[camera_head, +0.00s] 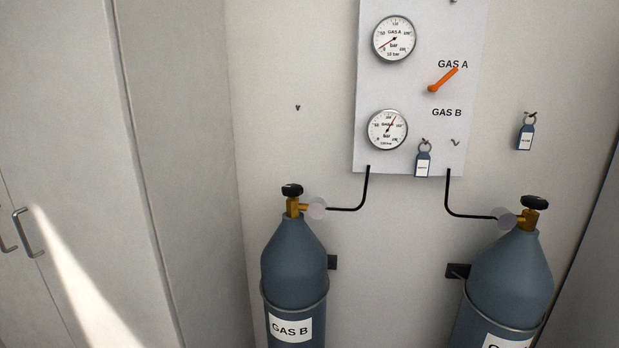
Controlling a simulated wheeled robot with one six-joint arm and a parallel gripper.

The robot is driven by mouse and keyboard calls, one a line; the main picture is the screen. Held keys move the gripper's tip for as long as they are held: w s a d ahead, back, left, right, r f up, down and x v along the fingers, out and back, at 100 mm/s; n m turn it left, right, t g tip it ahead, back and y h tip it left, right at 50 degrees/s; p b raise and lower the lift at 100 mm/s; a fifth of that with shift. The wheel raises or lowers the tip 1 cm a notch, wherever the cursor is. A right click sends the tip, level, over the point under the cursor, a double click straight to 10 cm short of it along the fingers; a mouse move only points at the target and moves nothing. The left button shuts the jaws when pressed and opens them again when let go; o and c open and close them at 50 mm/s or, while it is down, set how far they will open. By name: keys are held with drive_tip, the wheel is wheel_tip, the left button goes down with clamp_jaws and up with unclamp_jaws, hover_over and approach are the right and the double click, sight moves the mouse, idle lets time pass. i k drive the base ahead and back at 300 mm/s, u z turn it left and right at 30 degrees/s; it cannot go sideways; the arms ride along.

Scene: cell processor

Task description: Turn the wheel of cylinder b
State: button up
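Cylinder b (294,265) is the blue-grey gas bottle left of centre in the head view, with a white "GAS B" label (291,329). Its black wheel (292,190) sits on top of a brass valve (293,207). A pale round disc (317,208) sits on the valve's right side, and a black pipe (347,209) runs from there up to the panel. My gripper is not in view.
A second blue-grey cylinder (510,270) with a black wheel (535,202) stands at the right. Above is a white panel (410,95) with two gauges and an orange lever (443,80). A tag (525,136) hangs on the wall. A cabinet (60,150) stands left.

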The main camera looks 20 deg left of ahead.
sight(293, 191)
drive_tip(key=u, duration=0.35)
drive_tip(key=i, duration=0.85)
drive_tip(key=u, duration=0.65)
